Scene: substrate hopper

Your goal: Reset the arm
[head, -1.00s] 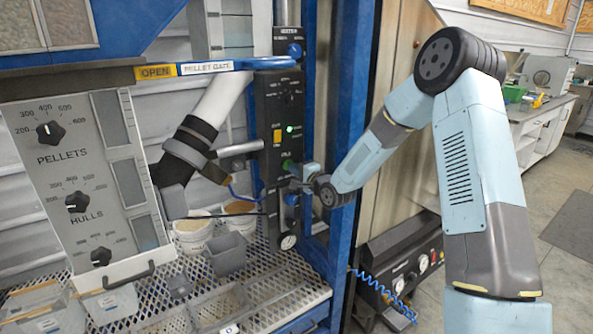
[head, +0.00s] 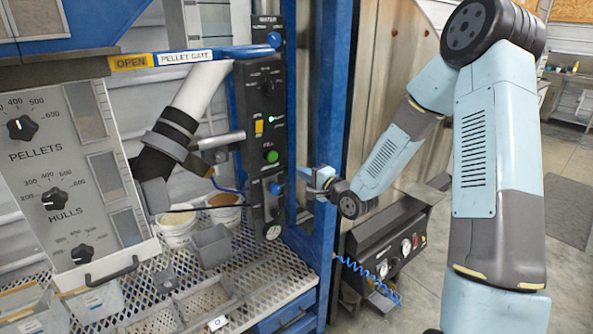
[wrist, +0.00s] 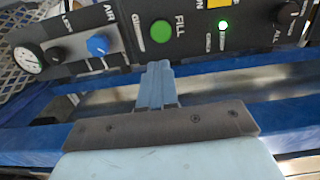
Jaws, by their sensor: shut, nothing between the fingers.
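My gripper (head: 312,178) is shut and empty in the head view, at the end of my pale blue arm. In the wrist view my closed blue fingers (wrist: 157,70) point at the panel, just below the green FILL button (wrist: 160,31) in the picture. A gap seems to lie between the fingertips and the button, but its depth is hard to tell. The FILL button also shows in the head view (head: 271,156).
The blue post (head: 345,110) stands close beside my gripper. A blue AIR knob (wrist: 98,45) and a gauge (wrist: 28,61) are on the panel. A mesh shelf (head: 262,265) holds tubs and bins. A black unit with gauges (head: 385,250) sits low at right. Open floor lies beyond my arm.

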